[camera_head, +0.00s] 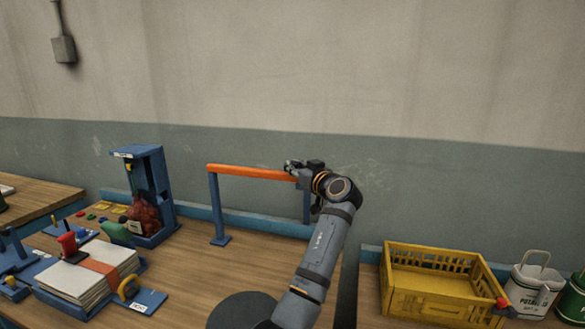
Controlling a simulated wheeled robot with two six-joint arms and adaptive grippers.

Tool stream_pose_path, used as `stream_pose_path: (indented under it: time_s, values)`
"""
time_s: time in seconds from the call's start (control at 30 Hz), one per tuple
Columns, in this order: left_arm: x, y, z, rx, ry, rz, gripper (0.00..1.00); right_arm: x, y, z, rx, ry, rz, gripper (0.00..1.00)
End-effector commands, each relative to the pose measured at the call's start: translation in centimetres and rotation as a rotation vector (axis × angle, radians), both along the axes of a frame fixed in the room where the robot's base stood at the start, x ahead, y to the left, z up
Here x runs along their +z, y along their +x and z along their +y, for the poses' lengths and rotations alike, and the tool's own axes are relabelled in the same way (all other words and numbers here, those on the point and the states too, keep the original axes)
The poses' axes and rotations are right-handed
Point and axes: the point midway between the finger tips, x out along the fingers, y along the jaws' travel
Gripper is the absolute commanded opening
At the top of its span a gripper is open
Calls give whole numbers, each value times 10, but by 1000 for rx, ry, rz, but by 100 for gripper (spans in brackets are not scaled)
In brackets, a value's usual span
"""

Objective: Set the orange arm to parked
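The orange arm (247,172) is a level bar at the back of the table. Its left end sits on a blue post (214,208), and its right end runs behind my gripper, near a second blue post (306,203). My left gripper (290,168) is at the right end of the bar, touching it or very close. Its fingers are small and dark here, so I cannot tell whether they are shut on the bar. My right gripper is not in view.
A blue stand (155,188) with a red net sack (143,215) is left of the bar. A stack of flat sacks (88,277) lies front left. Bare wood (190,275) lies before the bar.

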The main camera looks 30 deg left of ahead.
Motion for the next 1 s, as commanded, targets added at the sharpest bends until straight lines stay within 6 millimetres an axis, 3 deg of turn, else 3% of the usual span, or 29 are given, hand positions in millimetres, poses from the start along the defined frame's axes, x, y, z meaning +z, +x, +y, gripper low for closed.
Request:
stream_pose_path:
  time_s: [0.03,0.17,0.47,0.8,1.0]
  values:
    - [-3,1,-2,-5,-4,3,28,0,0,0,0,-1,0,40]
    - [-2,1,-1,-3,-2,2,45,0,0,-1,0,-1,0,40]
    - [0,0,-1,-1,0,0,46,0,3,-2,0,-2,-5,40]
    - [-2,-28,-50,-5,-3,2,46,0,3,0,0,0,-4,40]
    - [-1,-37,-65,-3,-2,1,46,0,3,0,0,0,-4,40]
